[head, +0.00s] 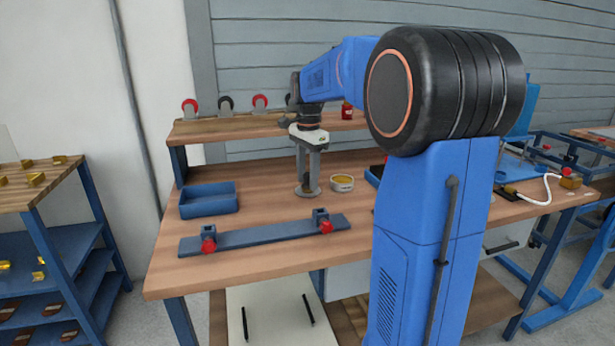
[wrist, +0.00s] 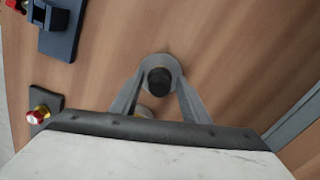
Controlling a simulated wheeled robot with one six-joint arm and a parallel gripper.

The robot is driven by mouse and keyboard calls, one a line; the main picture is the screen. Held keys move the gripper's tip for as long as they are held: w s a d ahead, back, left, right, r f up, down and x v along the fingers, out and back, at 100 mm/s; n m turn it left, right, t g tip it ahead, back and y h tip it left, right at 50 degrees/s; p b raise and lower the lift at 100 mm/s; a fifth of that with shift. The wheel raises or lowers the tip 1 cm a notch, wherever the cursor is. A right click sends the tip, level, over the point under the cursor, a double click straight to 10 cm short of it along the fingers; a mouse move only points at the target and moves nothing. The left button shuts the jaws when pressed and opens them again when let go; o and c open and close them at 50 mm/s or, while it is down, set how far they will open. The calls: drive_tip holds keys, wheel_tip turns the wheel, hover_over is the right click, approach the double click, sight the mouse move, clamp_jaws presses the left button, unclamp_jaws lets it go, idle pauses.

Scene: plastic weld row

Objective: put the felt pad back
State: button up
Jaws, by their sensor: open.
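My gripper (head: 308,188) reaches straight down over the bench, with its two grey fingers apart. In the wrist view the fingertips (wrist: 160,84) stand on either side of a round grey disc with a black round middle (wrist: 160,80). It may be the felt pad, but I cannot tell for sure. In the head view the fingers mostly hide this thing. I cannot tell whether the fingers touch it.
A round tin with yellowish contents (head: 342,183) stands close to the right of my gripper. An empty-looking blue tray (head: 208,204) is to the left. A blue-grey bar (head: 265,236) with two red-knobbed clamps lies in front. A shelf (head: 230,128) with several rolls runs behind.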

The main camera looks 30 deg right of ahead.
sight(308, 173)
wheel_tip(308, 173, up, 12)
drive_tip(key=shift+r, duration=0.15)
idle(0.5)
idle(0.4)
